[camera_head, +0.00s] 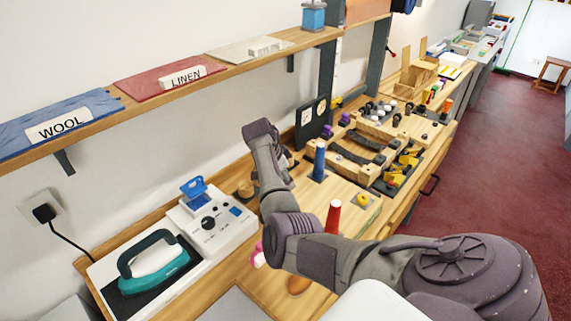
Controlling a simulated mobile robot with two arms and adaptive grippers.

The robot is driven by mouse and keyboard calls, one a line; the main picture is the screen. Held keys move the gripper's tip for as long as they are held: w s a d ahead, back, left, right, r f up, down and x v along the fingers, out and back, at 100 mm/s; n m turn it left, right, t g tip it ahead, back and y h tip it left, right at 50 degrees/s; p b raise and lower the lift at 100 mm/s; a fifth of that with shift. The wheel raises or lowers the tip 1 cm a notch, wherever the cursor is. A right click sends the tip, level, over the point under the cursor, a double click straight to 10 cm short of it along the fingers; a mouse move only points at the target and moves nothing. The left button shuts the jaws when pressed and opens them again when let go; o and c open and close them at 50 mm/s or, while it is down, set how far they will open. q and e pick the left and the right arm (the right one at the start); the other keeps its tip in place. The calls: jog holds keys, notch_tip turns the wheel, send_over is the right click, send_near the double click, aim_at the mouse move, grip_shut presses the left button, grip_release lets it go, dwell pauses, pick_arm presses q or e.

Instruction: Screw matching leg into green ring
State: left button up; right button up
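A blue cylindrical leg (319,162) stands upright on a wooden board (345,191). A red leg (333,217) stands nearer, its lower part hidden by my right arm. A yellow ring (362,199) lies on the board to the right of the blue leg. I cannot make out a green ring; part of the board is behind my arm. My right gripper (287,160) is mostly hidden by its own wrist, close to the left of the blue leg. I cannot tell whether its fingers are open or hold anything. My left gripper is not in view.
A teal iron (153,262) and a white device (210,222) with a blue lid stand at the left. Wooden clamps and tools (365,148) crowd the counter behind. A wall shelf (150,107) with labelled fabrics runs above. A pink object (257,256) lies beside my arm.

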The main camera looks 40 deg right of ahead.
jog(key=shift+r, duration=0.1)
jog(key=n+p, duration=0.1)
jog(key=p, duration=0.1)
jog(key=n+t+p, duration=0.1)
jog(key=n+p, duration=0.1)
jog(key=shift+r+p, duration=0.35)
jog(key=shift+p, duration=0.05)
jog(key=shift+f+n+t, duration=0.35)
jog(key=shift+n+t, duration=0.05)
jog(key=shift+n, duration=0.4)
jog(key=shift+n+t, duration=0.3)
jog(key=shift+n, duration=0.4)
jog(key=n, duration=0.2)
jog(key=n+t, duration=0.1)
jog(key=n, duration=0.1)
jog(key=shift+w+n+t+y, duration=0.2)
jog(key=shift+n+t+y, duration=0.1)
jog(key=shift+n+y, duration=0.1)
jog(key=n+t+y, duration=0.1)
jog(key=n, duration=0.3)
jog(key=shift+w, duration=0.1)
jog(key=shift+a, duration=0.1)
